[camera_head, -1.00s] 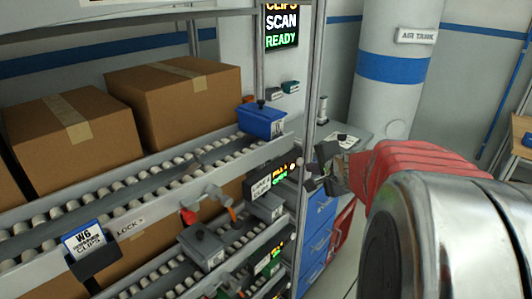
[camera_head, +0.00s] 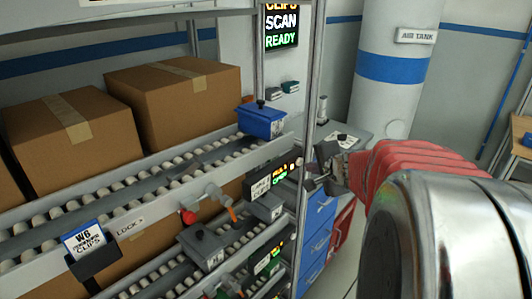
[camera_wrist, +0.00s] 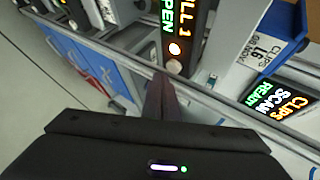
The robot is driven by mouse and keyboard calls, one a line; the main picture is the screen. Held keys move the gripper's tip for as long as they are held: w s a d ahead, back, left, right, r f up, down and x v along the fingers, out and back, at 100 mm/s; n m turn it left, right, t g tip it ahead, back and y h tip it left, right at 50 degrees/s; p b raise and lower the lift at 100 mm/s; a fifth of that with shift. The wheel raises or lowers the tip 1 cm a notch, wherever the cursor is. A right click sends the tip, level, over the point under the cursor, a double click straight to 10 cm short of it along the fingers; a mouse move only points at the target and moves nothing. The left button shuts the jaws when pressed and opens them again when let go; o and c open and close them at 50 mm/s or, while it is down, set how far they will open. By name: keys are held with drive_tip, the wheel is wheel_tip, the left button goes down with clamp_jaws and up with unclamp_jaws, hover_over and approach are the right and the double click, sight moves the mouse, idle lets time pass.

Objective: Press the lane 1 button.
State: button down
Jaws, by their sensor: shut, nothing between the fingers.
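The lane 1 sign (camera_head: 280,172), a dark panel with orange and green letters, is on the rack's end at the middle rail. My gripper (camera_head: 310,186) is just right of the panel in the head view. In the wrist view my gripper (camera_wrist: 160,82) is shut and empty, its fingertips close below the button's end of the panel. Contact cannot be told.
A blue bin (camera_head: 262,122) stands on the upper roller lane, left of a rack post (camera_head: 309,90). A "SCAN READY" screen (camera_head: 281,28) hangs above. Blue drawers (camera_head: 318,225) stand behind the gripper.

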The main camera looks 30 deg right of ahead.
drive_tip(key=shift+w+a, duration=0.25)
drive_tip(key=shift+w, duration=0.55)
idle(0.9)
drive_tip(key=shift+s, duration=0.15)
drive_tip(key=shift+s+d, duration=0.25)
drive_tip(key=shift+s, duration=0.45)
drive_tip(key=s, duration=0.1)
drive_tip(key=s+d, duration=0.1)
drive_tip(key=s, duration=0.2)
drive_tip(key=shift+s+d, duration=0.3)
drive_tip(key=shift+s, duration=0.05)
idle(0.4)
idle(0.7)
